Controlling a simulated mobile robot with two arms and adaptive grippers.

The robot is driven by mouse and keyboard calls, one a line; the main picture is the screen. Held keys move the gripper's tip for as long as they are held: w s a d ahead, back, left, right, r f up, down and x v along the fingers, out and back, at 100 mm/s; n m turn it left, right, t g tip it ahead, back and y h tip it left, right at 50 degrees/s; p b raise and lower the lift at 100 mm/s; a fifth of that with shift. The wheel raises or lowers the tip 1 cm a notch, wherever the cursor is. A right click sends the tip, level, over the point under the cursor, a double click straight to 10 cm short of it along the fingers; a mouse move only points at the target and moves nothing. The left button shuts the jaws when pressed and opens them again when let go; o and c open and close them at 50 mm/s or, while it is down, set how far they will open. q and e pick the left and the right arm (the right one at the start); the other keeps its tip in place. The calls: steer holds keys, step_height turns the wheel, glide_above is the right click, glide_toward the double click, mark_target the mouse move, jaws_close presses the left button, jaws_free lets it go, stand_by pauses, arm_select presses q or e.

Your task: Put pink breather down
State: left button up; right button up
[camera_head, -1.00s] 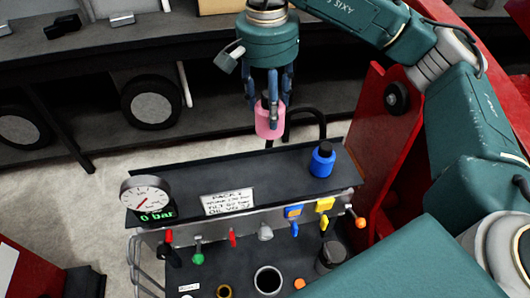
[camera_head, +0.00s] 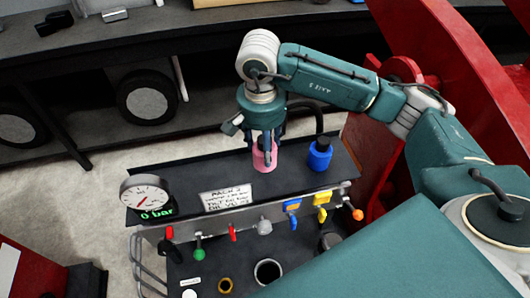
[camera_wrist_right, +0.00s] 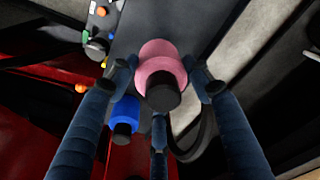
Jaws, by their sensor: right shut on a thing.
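The pink breather (camera_head: 264,156) is a pink cylinder with a black cap, which shows facing the camera in the right wrist view (camera_wrist_right: 162,75). My right gripper (camera_head: 265,145) is shut on it from above, with its blue fingers around it. The breather is at the dark top shelf (camera_head: 180,192) of the hydraulic pack, left of the blue breather (camera_head: 320,153). I cannot tell whether its base touches the shelf. The blue breather stands upright there and also shows in the right wrist view (camera_wrist_right: 124,116). My left gripper is not in view.
A pressure gauge (camera_head: 146,192) reading 0 bar and a label plate (camera_head: 226,199) are on the pack's left. Several coloured levers line its front. A black hose (camera_head: 305,106) arches behind the blue breather. A red frame (camera_head: 380,140) stands at the right.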

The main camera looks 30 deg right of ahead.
step_height(320, 180, down, 4)
steer(key=shift+r+p, duration=0.1)
steer(key=shift+p, duration=0.4)
steer(key=shift+f, duration=0.25)
steer(key=o, duration=1.3)
steer(key=shift+r, duration=0.1)
steer(key=shift+w+r, duration=0.1)
steer(key=shift+r, duration=0.15)
steer(key=r+b, duration=0.1)
steer(key=r, duration=0.2)
steer(key=r+b, duration=0.1)
steer(key=r, duration=0.2)
steer(key=a+r+b, duration=0.1)
steer(key=r, duration=0.3)
steer(key=shift+s, duration=0.35)
steer(key=shift+s+r, duration=0.15)
steer(key=shift+r, duration=0.6)
